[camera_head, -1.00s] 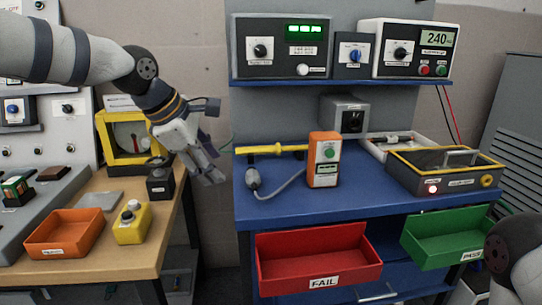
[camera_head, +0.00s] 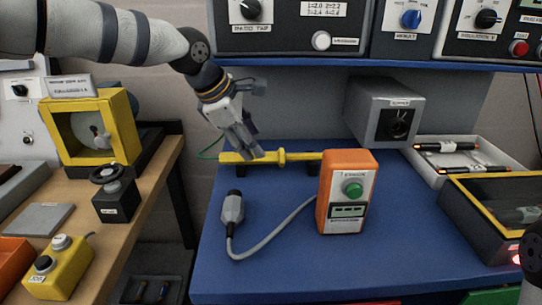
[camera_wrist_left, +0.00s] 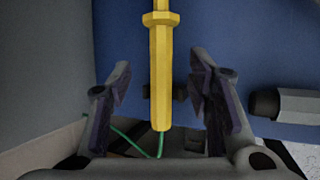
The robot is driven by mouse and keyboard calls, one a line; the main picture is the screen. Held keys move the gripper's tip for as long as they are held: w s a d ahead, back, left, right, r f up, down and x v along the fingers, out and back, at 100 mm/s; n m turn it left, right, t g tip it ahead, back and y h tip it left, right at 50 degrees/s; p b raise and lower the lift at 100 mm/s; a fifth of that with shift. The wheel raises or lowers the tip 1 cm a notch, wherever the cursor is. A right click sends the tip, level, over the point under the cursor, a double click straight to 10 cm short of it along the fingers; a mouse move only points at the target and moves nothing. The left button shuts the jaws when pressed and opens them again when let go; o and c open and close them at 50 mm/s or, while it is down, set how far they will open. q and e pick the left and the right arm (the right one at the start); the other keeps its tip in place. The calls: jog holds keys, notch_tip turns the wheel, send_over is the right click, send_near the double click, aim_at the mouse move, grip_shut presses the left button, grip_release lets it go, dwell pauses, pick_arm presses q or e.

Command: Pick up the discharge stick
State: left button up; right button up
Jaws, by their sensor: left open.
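The yellow discharge stick (camera_head: 272,156) lies across low black supports at the back left of the blue table, with a green wire at its left end. Its right part is hidden behind the orange tester. My left gripper (camera_head: 249,152) is over the stick's handle. In the left wrist view the handle (camera_wrist_left: 161,85) runs between the two open fingers (camera_wrist_left: 160,100), with a gap on both sides. Of my right arm only a dark part shows at the right edge of the head view; its gripper is out of view.
An orange tester (camera_head: 346,192) stands in front of the stick, its grey cable ending in a probe (camera_head: 233,207). A grey box (camera_head: 385,112) and a white tray (camera_head: 466,160) are to the right. The blue table's front middle (camera_head: 290,265) is clear.

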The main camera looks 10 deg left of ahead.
aim_at(284, 157)
pick_arm(q)
jog(key=b+x, duration=0.1)
jog(key=x, duration=0.4)
jog(key=shift+f, duration=0.45)
jog(key=shift+w+f, duration=0.1)
jog(key=shift+r, duration=0.2)
pick_arm(e)
jog(key=shift+s+f, duration=0.5)
jog(key=shift+f, duration=0.1)
pick_arm(q)
grip_shut()
jog(key=shift+r, duration=0.1)
